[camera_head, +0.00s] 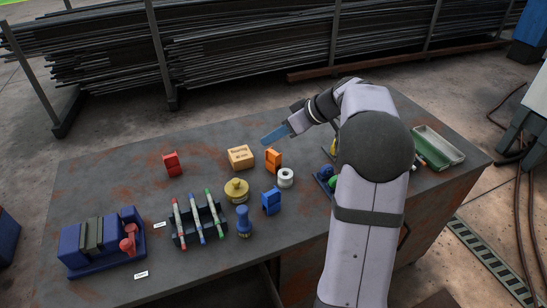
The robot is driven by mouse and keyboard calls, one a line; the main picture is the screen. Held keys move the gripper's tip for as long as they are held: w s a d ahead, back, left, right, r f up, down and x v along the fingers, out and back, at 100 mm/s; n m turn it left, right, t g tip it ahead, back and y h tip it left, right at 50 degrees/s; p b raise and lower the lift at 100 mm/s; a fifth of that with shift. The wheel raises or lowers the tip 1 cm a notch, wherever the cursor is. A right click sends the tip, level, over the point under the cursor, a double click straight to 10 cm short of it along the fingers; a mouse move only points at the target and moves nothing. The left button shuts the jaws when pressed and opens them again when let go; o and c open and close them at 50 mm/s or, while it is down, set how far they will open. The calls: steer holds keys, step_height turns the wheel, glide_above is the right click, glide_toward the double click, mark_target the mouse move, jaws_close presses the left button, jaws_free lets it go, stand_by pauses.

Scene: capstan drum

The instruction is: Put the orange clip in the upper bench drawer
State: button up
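The orange clip (273,161) stands on the grey, rust-stained bench top near the middle, between a wooden box and a white roll. My gripper (274,135) is in the air close to the clip, on its far side in the picture, with a blue finger pointing left. It looks apart from the clip and no held object shows. Whether the fingers are open or shut is too small to tell. The upper bench drawer cannot be made out clearly; my arm covers part of the bench's front side.
Near the clip are the wooden box (240,157), white roll (286,178), blue clip (271,201), yellow knob (236,190) and blue stamp (244,222). A red clip (171,164), marker rack (200,225) and blue device (100,243) stand left. A green tray (439,146) lies right.

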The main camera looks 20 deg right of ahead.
steer(key=w+g+h, duration=0.1)
steer(key=g+h, duration=0.1)
steer(key=m+g+h+p, duration=0.1)
steer(key=h+p, duration=0.1)
glide_above(274, 152)
steer(key=s+d, duration=0.1)
steer(key=s, duration=0.1)
step_height(274, 152, down, 4)
steer(key=shift+p+x, duration=0.9)
steer(key=shift+x, duration=2.75)
steer(key=shift+s, duration=0.15)
jaws_close()
